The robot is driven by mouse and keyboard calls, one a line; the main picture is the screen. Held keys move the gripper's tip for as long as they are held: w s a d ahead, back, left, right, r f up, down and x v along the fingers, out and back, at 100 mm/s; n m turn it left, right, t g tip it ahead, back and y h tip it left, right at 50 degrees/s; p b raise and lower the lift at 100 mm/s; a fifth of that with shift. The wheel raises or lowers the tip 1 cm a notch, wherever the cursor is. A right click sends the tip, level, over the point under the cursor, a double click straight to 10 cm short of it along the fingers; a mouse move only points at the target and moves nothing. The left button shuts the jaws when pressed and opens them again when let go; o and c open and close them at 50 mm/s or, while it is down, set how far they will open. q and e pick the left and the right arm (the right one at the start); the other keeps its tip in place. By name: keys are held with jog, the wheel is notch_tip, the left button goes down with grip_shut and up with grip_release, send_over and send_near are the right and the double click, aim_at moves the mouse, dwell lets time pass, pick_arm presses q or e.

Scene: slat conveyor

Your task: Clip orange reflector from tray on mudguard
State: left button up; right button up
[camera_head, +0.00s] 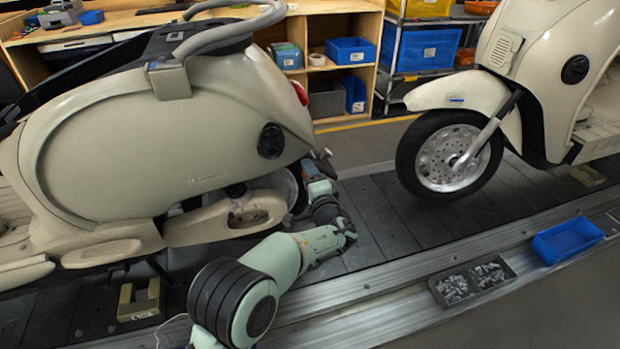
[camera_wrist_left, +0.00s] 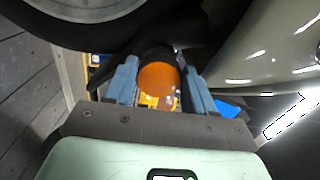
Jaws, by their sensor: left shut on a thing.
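My left gripper (camera_head: 307,168) reaches up behind the rear of the left scooter, close to its rear wheel. In the left wrist view, the gripper (camera_wrist_left: 160,80) is shut on the round orange reflector (camera_wrist_left: 157,79), with one blue-grey finger on each side of it. A dark part that looks like the rear mudguard (camera_wrist_left: 155,50) is right behind the reflector; I cannot tell whether they touch. In the head view the reflector cannot be made out. The blue tray (camera_head: 540,250) on the conveyor's edge looks empty. My right gripper is not in view.
The cream left scooter (camera_head: 130,150) stands on the slat conveyor (camera_head: 385,215); a second scooter (camera_head: 480,95) stands behind it. A grey two-part bin (camera_head: 436,290) of small metal parts sits beside the blue tray. Shelves with blue bins (camera_head: 350,50) stand at the back.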

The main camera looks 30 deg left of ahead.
pick_arm(q)
jog(key=shift+b+x, duration=0.65)
jog(key=shift+x, duration=0.4)
jog(key=shift+w+a, duration=0.2)
dwell(0.5)
jog(key=o, duration=1.1)
